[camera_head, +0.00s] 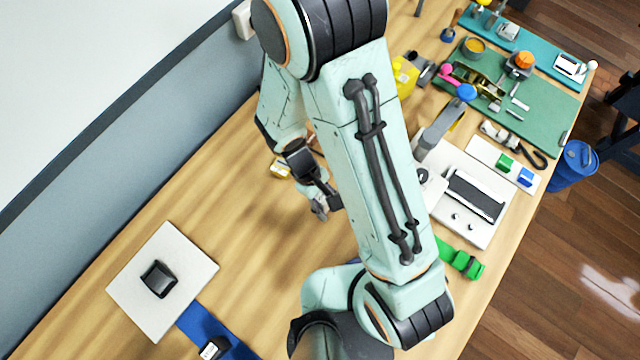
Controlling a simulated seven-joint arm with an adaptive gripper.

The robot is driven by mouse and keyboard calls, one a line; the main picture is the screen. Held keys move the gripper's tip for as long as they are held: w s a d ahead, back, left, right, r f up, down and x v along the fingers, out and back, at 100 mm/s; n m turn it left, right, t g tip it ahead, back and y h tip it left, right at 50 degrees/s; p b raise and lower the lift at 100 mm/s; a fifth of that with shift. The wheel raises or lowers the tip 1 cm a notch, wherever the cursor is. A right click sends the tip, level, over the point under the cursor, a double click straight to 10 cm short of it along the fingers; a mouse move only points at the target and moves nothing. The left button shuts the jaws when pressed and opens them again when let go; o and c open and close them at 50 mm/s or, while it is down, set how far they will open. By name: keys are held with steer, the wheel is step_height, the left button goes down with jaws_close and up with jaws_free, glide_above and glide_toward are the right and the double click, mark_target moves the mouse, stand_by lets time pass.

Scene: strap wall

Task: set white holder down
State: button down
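I cannot tell for certain which thing is the white holder. A square white plate (192,258) with a black square piece on its middle lies flat on the table at the lower left. Another white plate (482,233) with a dark ribbed panel lies at the right, partly behind my arm. A smaller white strip (482,152) with a green and a blue clip is beyond it. My gripper (319,208) is over the middle of the table, well apart from all three. Its fingertips are small and partly overlapped, and no white thing shows clearly between them.
A blue strap (232,346) lies by the left plate, and a green strap (462,261) lies right of my arm. A yellow-and-white piece (280,169) is close to my wrist. Green mats (548,112) with tools fill the far right. Bare wood (240,215) lies left of my gripper.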

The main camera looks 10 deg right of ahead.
steer(key=shift+f, duration=2)
steer(key=c, duration=0.8)
jaws_free()
steer(key=shift+f, duration=0.1)
steer(key=v, duration=1.2)
step_height(320, 180, up, 9)
steer(key=m+t+y, duration=0.1)
steer(key=m+y, duration=0.1)
steer(key=m, duration=0.2)
glide_above(326, 211)
steer(key=w+d, duration=0.1)
steer(key=d, duration=0.1)
steer(key=shift+w, duration=0.1)
steer(key=shift+o, duration=0.6)
steer(key=s+d+r+m+t+y, duration=0.2)
steer(key=s+r+m, duration=0.1)
steer(key=s, duration=0.3)
steer(key=shift+d+r+m, duration=0.2)
steer(key=shift+r+m, duration=0.2)
steer(key=shift+r, duration=0.05)
